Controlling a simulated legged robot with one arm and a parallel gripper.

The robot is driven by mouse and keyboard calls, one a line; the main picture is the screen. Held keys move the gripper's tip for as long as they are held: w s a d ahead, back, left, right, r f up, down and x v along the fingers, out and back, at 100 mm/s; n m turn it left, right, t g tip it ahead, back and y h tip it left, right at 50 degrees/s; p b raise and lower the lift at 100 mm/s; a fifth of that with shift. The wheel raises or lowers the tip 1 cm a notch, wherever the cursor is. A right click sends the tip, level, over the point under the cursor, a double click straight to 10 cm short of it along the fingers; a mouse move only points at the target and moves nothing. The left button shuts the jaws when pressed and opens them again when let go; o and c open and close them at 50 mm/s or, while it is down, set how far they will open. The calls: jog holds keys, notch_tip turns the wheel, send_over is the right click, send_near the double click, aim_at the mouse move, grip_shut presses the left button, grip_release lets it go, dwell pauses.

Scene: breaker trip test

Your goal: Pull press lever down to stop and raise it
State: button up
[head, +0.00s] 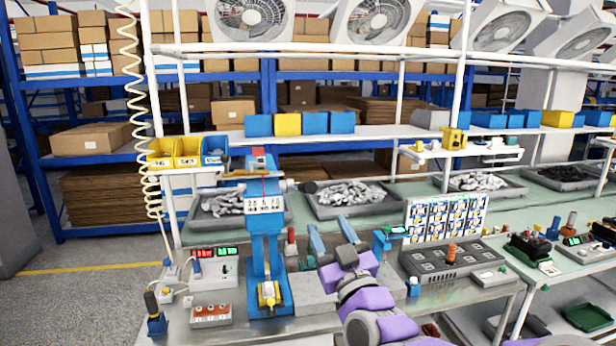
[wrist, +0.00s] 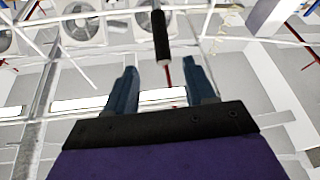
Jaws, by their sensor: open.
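A dark lever grip (head: 307,187) sticks out to the right of the press head. In the wrist view the black lever grip (wrist: 160,38) shows upper centre, beyond the fingertips and roughly in line with the gap between them. My gripper (head: 332,228) is open and empty, to the right of the press and lower than the grip in the picture. Its two blue fingers (wrist: 161,75) are apart and do not touch the grip.
A red-button box (head: 210,315) and a meter box (head: 213,270) sit left of the press. A dark tester block (head: 450,262) and a card panel (head: 445,218) stand right of my arm. Trays of metal parts (head: 350,198) lie behind.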

aim_at(307, 188)
jog(key=p+x, duration=0.3)
jog(key=p, duration=0.5)
jog(key=shift+w+a+r, duration=0.15)
jog(key=shift+w+r, duration=0.1)
jog(key=shift+w, duration=0.05)
jog(key=shift+w+a+p, duration=0.1)
jog(key=shift+p, duration=0.6)
jog(key=shift+p+x, duration=3.05)
jog(key=shift+x, duration=1.4)
jog(key=shift+a, duration=0.1)
jog(key=shift+c, duration=0.3)
